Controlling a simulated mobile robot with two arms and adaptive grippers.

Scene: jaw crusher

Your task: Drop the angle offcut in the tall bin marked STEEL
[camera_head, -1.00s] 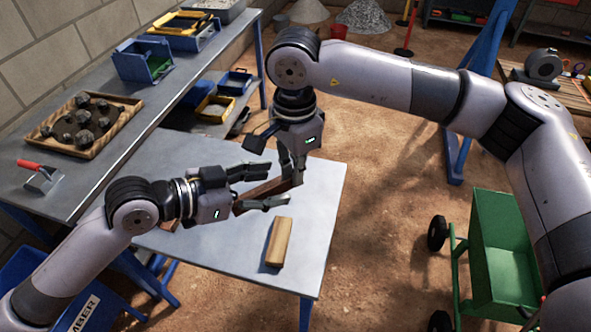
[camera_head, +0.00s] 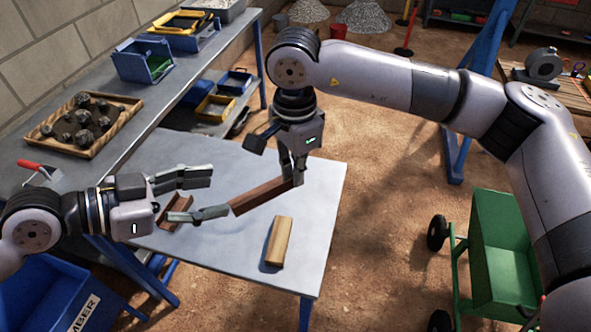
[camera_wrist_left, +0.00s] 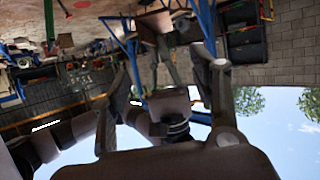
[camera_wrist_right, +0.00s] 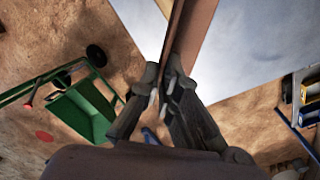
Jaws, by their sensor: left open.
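The angle offcut (camera_head: 262,196), a rusty brown length, is held slightly tilted above the grey table. My right gripper (camera_head: 293,178) is shut on its right end; the right wrist view also shows the offcut (camera_wrist_right: 192,32) between the fingertips (camera_wrist_right: 168,85). My left gripper (camera_head: 220,195) is open and empty, just left of the offcut's free end. The left wrist view shows its fingers (camera_wrist_left: 160,62) spread, with a brown piece, apparently the offcut (camera_wrist_left: 155,20), beyond them. I see no bin with a readable STEEL label.
A wooden block (camera_head: 278,242) and another brown piece (camera_head: 175,212) lie on the table (camera_head: 320,190). A blue bin (camera_head: 40,290) with a partly hidden label ending in MBER stands lower left. A green cart (camera_head: 505,250) stands right. A tray (camera_head: 118,128) sits on the workbench.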

